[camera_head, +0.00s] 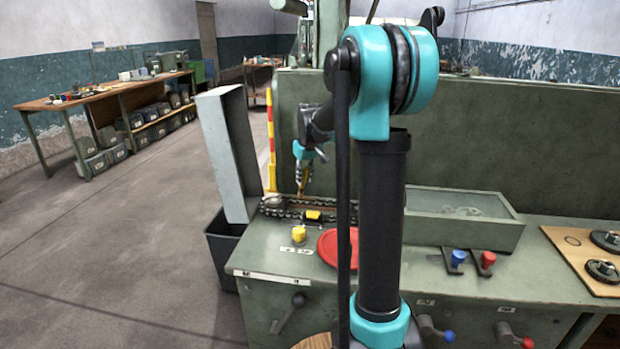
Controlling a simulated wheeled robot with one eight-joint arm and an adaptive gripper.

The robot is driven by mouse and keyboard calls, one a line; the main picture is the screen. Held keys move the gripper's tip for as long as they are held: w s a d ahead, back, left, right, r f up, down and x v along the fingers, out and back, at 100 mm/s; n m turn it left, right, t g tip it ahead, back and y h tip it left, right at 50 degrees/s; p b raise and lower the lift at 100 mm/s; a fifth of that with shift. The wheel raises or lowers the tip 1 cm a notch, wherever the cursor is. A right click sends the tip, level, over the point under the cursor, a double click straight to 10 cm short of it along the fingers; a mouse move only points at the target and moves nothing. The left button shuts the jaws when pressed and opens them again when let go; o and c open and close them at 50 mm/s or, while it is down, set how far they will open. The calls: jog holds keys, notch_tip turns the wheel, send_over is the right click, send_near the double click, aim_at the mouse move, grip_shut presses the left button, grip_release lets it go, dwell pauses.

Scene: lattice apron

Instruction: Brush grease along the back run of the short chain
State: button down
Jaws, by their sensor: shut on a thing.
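My gripper (303,170) is small and far off in the head view, left of my upright arm link. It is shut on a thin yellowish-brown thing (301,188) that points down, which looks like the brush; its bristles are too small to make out. Below it, a dark chain (289,213) runs around a low assembly at the bench's back left, with a dark sprocket (274,202) at its left end. The held thing's lower end is over or near the chain's back run; I cannot tell whether they touch. My arm hides the chain's right side.
A yellow-and-black block (313,216) sits by the chain's front. A yellow object (299,234) and a red round disc (328,247) lie nearer on the green bench (262,262). A tall grey panel (228,150) stands at left. A grey tray (465,230) is at right.

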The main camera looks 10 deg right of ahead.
jog(key=shift+w+a, duration=0.3)
jog(key=shift+a, duration=0.4)
jog(key=shift+w+a, duration=0.25)
jog(key=shift+a, duration=0.45)
jog(key=shift+w+a, duration=0.3)
jog(key=shift+a, duration=0.4)
jog(key=shift+r, duration=0.15)
jog(key=shift+r, duration=2.95)
notch_tip(320, 180, up, 3)
jog(key=shift+f, duration=0.1)
